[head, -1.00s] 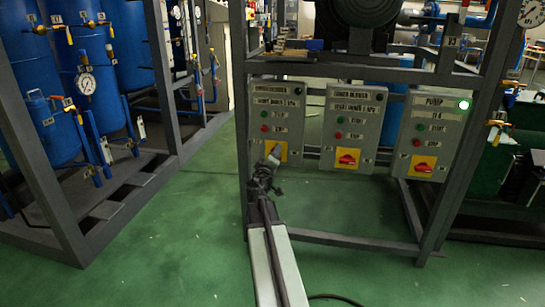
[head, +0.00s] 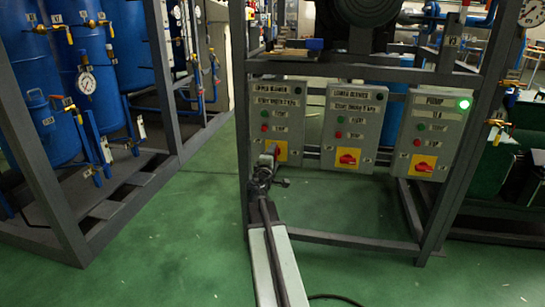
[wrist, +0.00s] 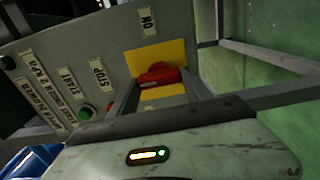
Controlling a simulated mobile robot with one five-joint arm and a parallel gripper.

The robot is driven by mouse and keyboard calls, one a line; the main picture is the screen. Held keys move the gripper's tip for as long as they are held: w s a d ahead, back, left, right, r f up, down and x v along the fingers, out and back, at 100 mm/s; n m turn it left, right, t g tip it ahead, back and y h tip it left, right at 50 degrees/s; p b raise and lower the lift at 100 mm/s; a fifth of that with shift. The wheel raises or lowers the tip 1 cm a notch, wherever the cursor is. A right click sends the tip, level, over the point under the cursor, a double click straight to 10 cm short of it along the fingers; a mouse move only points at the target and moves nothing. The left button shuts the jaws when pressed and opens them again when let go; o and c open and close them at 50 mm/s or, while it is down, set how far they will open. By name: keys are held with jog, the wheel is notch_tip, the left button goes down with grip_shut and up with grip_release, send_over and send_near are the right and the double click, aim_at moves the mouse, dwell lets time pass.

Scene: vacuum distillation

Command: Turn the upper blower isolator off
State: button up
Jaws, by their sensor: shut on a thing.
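The upper blower box (head: 277,98) is the left one of three grey boxes on the frame. Its isolator is a red knob on a yellow plate (head: 283,156), low on the box and partly hidden by my gripper (head: 274,153). In the wrist view, the red knob (wrist: 157,75) sits between the fingers of my gripper (wrist: 160,88), which are shut on it. The yellow plate (wrist: 165,56) shows around it, with an ON label (wrist: 148,22) beside the plate. The OFF side is hidden.
The lower blower box (head: 352,112) and the pump box (head: 432,125) stand to the right, each with its own red isolator. The pump box has a lit green lamp (head: 464,104). Dark frame posts (head: 240,110) flank the boxes. Green floor (head: 190,220) is open to the left.

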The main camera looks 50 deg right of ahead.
jog(key=shift+s+d, duration=0.1)
jog(key=shift+d, duration=0.05)
jog(key=o, duration=1.4)
jog(key=shift+c, duration=0.2)
jog(key=shift+a, duration=0.2)
